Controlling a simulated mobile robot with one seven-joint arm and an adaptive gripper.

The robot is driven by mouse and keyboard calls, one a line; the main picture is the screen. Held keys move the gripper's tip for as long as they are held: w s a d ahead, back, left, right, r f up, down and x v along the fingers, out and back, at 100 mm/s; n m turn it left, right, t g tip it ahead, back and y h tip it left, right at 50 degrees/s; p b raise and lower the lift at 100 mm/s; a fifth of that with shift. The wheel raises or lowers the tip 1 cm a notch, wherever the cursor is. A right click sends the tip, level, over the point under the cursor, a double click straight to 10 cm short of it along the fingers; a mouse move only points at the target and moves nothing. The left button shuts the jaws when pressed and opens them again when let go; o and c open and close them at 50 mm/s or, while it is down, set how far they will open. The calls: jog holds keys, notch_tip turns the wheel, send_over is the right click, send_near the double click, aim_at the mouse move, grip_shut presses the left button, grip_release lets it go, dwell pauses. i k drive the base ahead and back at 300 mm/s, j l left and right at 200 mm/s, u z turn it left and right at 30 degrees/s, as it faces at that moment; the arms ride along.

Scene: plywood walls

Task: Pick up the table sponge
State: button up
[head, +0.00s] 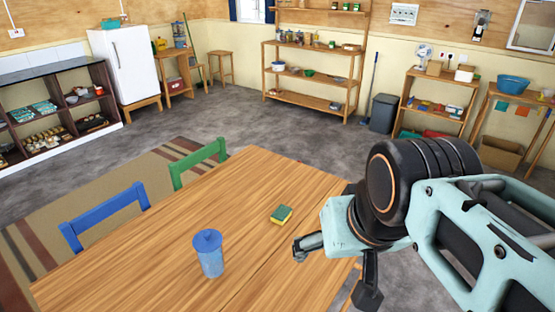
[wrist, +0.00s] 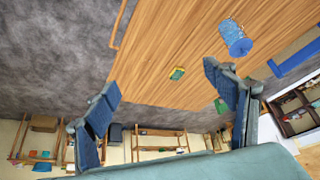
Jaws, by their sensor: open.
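The table sponge (head: 281,214) is a small green and yellow block lying flat on the wooden table (head: 150,262). In the wrist view the sponge (wrist: 177,73) shows on the table between my two spread fingers, some distance beyond them. My gripper (head: 335,270) is open and empty, to the right of the sponge near the table's right edge. In the wrist view its dark-padded fingers (wrist: 165,95) stand wide apart. Nothing hides the sponge.
A blue lidded cup (head: 208,254) stands on the table left of the sponge. A blue chair (head: 104,215) and a green chair (head: 198,163) stand along the table's far left side. The tabletop around the sponge is clear. Shelves (head: 315,80) stand by the back wall.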

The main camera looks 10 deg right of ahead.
aim_at(282, 214)
jog(key=l+u, duration=0.1)
jog(key=l, duration=0.55)
jog(key=l+u, duration=0.1)
jog(key=l, duration=0.55)
jog(key=i+l+u, duration=0.1)
jog(key=l, duration=0.3)
jog(key=i+l+u, duration=0.1)
jog(key=l, duration=0.25)
jog(key=i+l+u, duration=0.3)
jog(key=i+l, duration=0.15)
jog(key=i, duration=0.15)
jog(key=i+l, duration=0.1)
jog(key=i, duration=0.4)
